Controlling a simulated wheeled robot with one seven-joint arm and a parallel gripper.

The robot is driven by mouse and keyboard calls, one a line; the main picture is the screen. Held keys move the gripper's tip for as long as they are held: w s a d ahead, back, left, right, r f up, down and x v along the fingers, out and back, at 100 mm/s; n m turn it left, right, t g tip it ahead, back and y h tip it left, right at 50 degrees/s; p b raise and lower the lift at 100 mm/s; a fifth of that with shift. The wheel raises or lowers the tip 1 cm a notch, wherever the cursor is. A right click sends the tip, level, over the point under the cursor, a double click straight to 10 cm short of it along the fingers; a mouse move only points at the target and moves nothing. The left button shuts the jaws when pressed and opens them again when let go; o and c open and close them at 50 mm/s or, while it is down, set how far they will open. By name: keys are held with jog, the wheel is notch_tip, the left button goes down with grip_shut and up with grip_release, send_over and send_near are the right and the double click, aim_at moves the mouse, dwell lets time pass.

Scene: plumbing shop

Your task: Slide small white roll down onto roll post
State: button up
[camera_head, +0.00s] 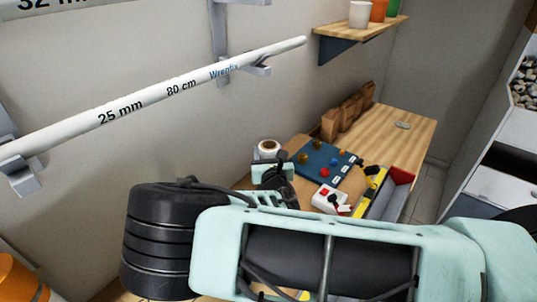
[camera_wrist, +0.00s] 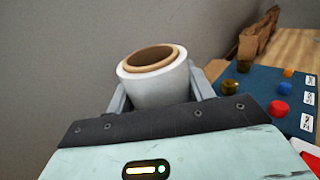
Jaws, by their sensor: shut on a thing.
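The small white roll (camera_wrist: 155,88) has a brown cardboard core and stands upright between the fingers of my gripper (camera_wrist: 160,92) in the wrist view. The fingers press on its left and right sides. In the head view the roll (camera_head: 268,150) shows beyond my gripper (camera_head: 269,160), near the wall at the back left of the workbench. The roll's lower part is hidden by my gripper. I cannot make out the roll post in either view, and I cannot tell whether the roll is around it.
A blue mat (camera_head: 318,162) with small coloured parts lies right of the roll on the wooden workbench (camera_head: 415,128). Brown paper bags (camera_head: 347,112) stand behind it along the wall. A red-and-white item (camera_head: 328,198) and a grey-red tray (camera_head: 397,190) lie nearer. A white pipe (camera_head: 150,97) hangs on wall brackets.

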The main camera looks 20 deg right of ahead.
jog(key=shift+f, duration=0.15)
jog(key=o, duration=1.1)
jog(key=shift+o, duration=0.2)
jog(key=s+a+b, duration=0.3)
jog(key=s+b, duration=0.2)
jog(key=s, duration=1.2)
jog(key=shift+a+b, duration=0.2)
jog(key=shift+b, duration=0.15)
